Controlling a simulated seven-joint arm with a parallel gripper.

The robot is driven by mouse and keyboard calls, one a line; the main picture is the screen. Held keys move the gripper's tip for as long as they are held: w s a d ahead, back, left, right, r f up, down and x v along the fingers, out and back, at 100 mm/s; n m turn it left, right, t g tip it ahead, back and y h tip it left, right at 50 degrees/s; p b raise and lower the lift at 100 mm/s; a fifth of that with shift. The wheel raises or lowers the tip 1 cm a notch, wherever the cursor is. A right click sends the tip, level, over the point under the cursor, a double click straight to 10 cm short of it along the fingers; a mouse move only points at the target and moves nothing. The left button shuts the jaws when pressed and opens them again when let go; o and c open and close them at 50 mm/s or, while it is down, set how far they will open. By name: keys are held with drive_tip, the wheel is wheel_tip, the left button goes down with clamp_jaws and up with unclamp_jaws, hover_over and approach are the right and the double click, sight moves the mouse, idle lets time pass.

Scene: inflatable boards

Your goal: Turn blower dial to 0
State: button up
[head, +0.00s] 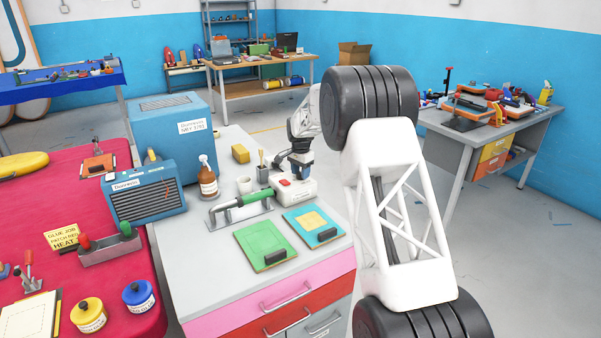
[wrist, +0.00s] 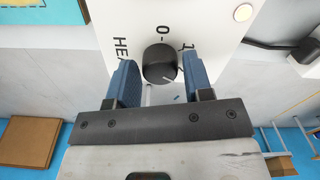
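In the wrist view a round black dial (wrist: 159,62) sits on a white panel (wrist: 205,22) marked "0", "1" and partly hidden lettering starting "HE". A pale line shows at the dial's lower right edge. My gripper (wrist: 160,75) has its blue fingers apart, one on each side of the dial; I cannot tell whether they touch it. In the head view my gripper (head: 300,165) is low over a white box with a red part (head: 300,190) on the grey workbench. The dial cannot be made out there.
The bench front (head: 205,295) is clear.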

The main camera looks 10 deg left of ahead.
drive_tip(key=c, duration=0.6)
drive_tip(key=shift+o, duration=0.2)
drive_tip(key=shift+n, duration=0.4)
drive_tip(key=n, duration=1)
drive_tip(key=shift+n, duration=0.4)
drive_tip(key=n, duration=1.2)
drive_tip(key=shift+n, duration=0.3)
